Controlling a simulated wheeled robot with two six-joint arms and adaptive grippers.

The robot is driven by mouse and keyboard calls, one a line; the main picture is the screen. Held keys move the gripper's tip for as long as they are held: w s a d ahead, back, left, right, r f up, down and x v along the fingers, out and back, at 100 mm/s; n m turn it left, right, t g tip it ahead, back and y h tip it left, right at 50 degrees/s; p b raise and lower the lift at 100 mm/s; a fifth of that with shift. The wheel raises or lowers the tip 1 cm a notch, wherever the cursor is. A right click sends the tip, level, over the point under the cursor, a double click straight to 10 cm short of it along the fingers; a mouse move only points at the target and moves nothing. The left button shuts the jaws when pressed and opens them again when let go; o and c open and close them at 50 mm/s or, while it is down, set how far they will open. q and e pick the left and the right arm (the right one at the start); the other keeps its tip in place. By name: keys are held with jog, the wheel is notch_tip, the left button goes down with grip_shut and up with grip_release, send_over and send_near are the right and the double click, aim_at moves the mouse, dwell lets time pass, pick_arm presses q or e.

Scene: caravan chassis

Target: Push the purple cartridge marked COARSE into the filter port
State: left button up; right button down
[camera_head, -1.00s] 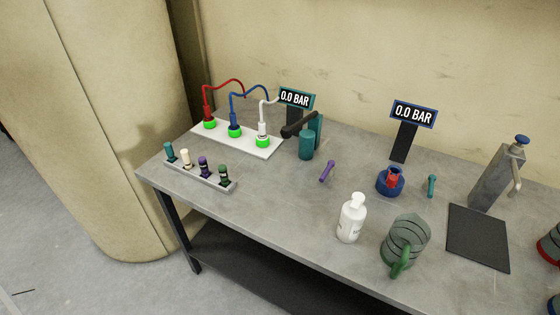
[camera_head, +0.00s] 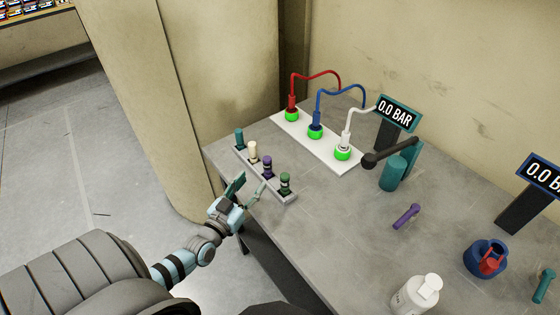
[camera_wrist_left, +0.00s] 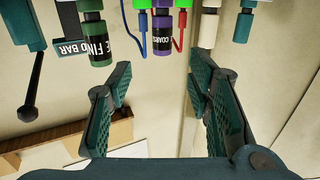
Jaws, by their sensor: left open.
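The purple cartridge (camera_head: 267,167) stands upright in a grey rack (camera_head: 244,158) near the table's left edge, between a cream and a green cartridge. In the left wrist view the purple cartridge (camera_wrist_left: 162,38), its label partly reading COARSE, hangs inverted beyond the gap between the fingers. My left gripper (camera_head: 248,189) is open and empty, just in front of the rack, apart from the purple cartridge. I cannot tell for certain which fixture is the filter port; a teal fixture (camera_head: 393,173) with a black lever stands to the right. My right gripper is not in view.
Teal (camera_head: 239,139), cream (camera_head: 253,152) and green (camera_head: 285,183) cartridges share the rack. A white panel (camera_head: 290,130) with red, blue and white hoses stands behind it.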

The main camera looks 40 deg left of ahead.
aim_at(265, 163)
pick_arm(q)
jog(key=w+b, duration=0.2)
jog(key=w+a+r+b, duration=0.1)
jog(key=w, duration=0.1)
jog(key=shift+a, duration=0.1)
jog(key=w+b, duration=0.1)
jog(key=w, duration=0.1)
jog(key=w+f+b, duration=0.1)
jog(key=w, duration=0.2)
jog(key=w+b, duration=0.1)
jog(key=w, duration=0.1)
jog(key=shift+w+a+f, duration=0.15)
jog(key=shift+a+f, duration=0.05)
jog(key=shift+a, duration=0.15)
jog(key=shift+r, duration=0.2)
jog(key=shift+s+r, duration=0.2)
jog(key=shift+s, duration=0.25)
jog(key=shift+c, duration=1.1)
jog(key=c, duration=0.4)
jog(key=shift+c, duration=1.3)
grip_shut()
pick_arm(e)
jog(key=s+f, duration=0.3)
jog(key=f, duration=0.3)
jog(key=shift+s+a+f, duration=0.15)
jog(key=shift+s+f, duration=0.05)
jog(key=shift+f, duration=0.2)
